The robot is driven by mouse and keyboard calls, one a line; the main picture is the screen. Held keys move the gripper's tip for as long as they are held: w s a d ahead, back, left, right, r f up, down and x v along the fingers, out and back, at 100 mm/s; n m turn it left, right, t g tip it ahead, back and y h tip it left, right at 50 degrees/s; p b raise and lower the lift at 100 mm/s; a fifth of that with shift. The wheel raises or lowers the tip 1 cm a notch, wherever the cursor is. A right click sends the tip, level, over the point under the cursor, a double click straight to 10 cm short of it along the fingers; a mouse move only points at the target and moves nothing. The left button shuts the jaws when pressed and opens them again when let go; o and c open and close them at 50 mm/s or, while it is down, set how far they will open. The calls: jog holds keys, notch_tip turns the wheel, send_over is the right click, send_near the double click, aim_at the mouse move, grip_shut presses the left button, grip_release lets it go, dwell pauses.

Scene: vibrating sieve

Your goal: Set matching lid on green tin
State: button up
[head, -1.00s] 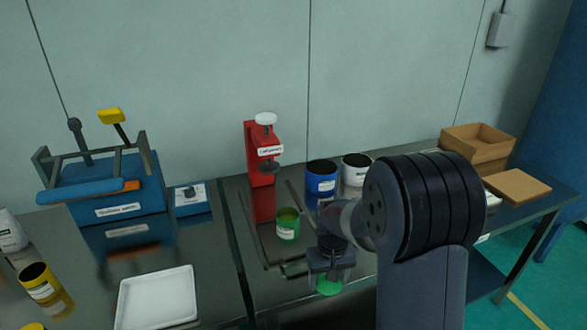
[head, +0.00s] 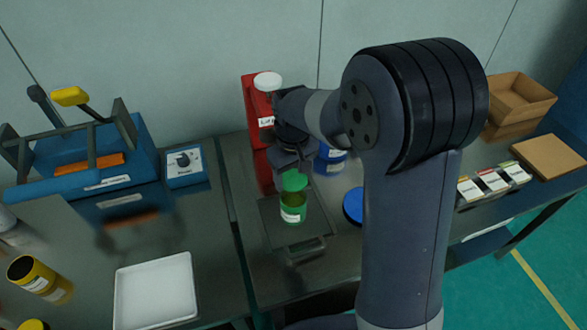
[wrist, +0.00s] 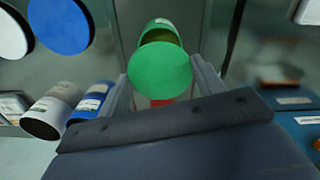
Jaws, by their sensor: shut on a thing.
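My gripper (head: 293,171) is shut on the round green lid (head: 294,181), gripping it by its edges. In the wrist view the lid (wrist: 160,70) lies between the two fingers (wrist: 163,87). The open green tin (head: 293,208), with a white label, stands upright on the dark plate of the table. The held lid is above the tin's back rim in the head view. In the wrist view the tin (wrist: 163,24) shows just beyond the lid, its mouth partly covered by it. The lid looks apart from the tin and not centred over it.
A blue tin (head: 330,160) and a blue lid (head: 353,205) are to the right. A white tray (head: 156,291) and a yellow tin (head: 39,279) are at the front left.

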jog(key=shift+f+b, duration=1.9)
jog(key=shift+f, duration=0.9)
jog(key=shift+s+d+f+b, duration=0.15)
jog(key=shift+f+b, duration=0.15)
jog(key=shift+f, duration=0.2)
jog(key=shift+s+a+f+b, duration=0.15)
jog(key=shift+f+b, duration=0.1)
jog(key=shift+f, duration=0.25)
jog(key=o, duration=1)
jog(key=shift+o, duration=0.2)
jog(key=shift+d, duration=0.1)
jog(key=shift+w+r+p, duration=0.25)
jog(key=shift+r+p, duration=0.6)
jog(key=shift+r, duration=0.15)
jog(key=shift+r+p, duration=2.35)
jog(key=shift+r, duration=0.9)
